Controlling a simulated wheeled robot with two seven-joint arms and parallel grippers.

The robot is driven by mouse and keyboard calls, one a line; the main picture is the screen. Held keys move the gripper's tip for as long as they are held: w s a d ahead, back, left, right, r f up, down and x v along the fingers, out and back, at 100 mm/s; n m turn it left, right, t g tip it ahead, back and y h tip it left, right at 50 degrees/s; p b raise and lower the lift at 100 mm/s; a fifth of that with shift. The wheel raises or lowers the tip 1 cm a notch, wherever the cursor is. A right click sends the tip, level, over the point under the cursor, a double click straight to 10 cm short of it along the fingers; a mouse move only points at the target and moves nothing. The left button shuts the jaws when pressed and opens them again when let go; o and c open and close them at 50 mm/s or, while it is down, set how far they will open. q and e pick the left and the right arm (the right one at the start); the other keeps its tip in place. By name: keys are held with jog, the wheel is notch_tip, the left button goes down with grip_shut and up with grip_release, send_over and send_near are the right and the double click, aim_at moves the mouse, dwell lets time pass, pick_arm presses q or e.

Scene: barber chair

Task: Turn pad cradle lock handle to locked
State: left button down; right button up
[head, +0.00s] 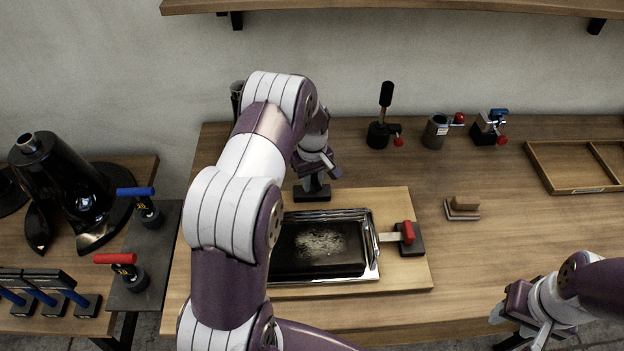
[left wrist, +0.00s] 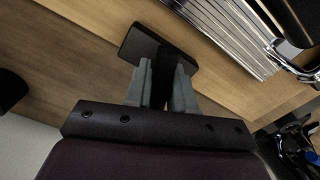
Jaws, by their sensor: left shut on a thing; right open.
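A metal tray cradle (head: 372,262) with a dark, dusty pad (head: 300,245) lies on a light wooden board (head: 405,280). A black block with a red handle (head: 408,233) and a pale bar stands at the tray's right end. Another black base (head: 312,195) stands behind the tray. My left gripper (head: 315,180) is at that base from above. In the left wrist view its grey fingers (left wrist: 160,88) are shut on a black upright part above the black base plate (left wrist: 150,45). My arm hides the tray's left end. My right gripper (head: 512,325) is open and empty at the lower right.
At the back stand a black lever device (head: 386,118), a grey cup-like device (head: 436,132) and a blue-handled valve (head: 490,126). A small brown-topped block (head: 463,206) and a divided wooden tray (head: 555,188) are at right. A side table (head: 30,170) holds blue- and red-handled tools.

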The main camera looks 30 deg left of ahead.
aim_at(312, 176)
dwell(0.6)
pick_arm(q)
jog(key=c, duration=1)
grip_release()
jog(key=shift+r, duration=0.1)
notch_tip(312, 176, up, 10)
jog(key=shift+f+b, duration=0.25)
jog(key=shift+b, duration=0.85)
jog(key=shift+r+p, duration=0.65)
jog(key=shift+r, duration=0.85)
